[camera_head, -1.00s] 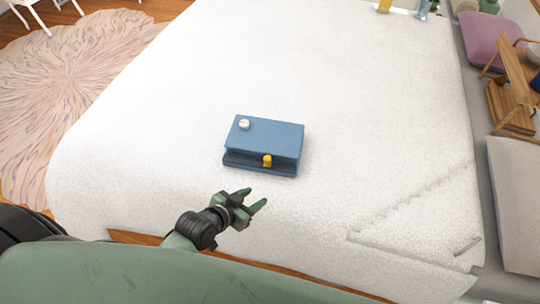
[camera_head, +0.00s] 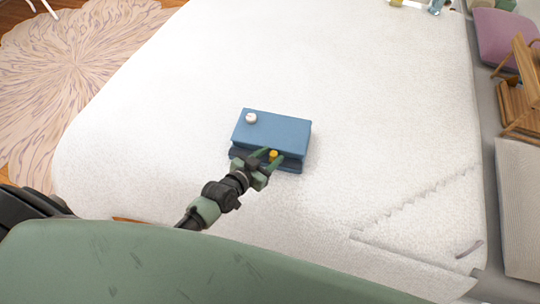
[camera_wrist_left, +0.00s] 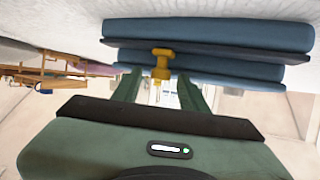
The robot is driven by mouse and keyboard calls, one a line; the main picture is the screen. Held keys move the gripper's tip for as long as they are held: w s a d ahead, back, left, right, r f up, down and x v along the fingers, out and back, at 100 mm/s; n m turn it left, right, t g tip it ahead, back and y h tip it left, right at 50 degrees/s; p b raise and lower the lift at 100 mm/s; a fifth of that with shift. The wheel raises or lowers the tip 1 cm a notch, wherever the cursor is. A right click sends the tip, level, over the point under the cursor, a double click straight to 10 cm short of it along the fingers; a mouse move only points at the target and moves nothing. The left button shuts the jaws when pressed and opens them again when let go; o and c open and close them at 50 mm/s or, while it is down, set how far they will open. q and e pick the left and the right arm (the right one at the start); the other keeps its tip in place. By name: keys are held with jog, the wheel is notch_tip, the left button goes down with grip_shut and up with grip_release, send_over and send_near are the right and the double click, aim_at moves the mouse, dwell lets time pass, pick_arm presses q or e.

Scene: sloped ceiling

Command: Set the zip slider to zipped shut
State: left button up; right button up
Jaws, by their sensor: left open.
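A blue case (camera_head: 274,131) with a dark band along its near side lies on the white bed. A small yellow zip slider (camera_head: 273,154) sits on that near side, right of its middle. My left gripper (camera_head: 268,159) is open at the near side, with its fingers on either side of the slider. In the left wrist view the yellow slider (camera_wrist_left: 162,64) shows between and just beyond the open fingertips (camera_wrist_left: 160,78), in front of the dark band of the case (camera_wrist_left: 210,40). Contact with the slider cannot be told. My right gripper is not in view.
A small white round knob (camera_head: 251,118) sits on top of the case. The white bed cover (camera_head: 380,110) around it is clear. A wooden chair (camera_head: 520,95) and a pink cushion (camera_head: 503,33) stand at the right.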

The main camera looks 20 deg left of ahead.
pick_arm(q)
grip_shut()
dwell(1.5)
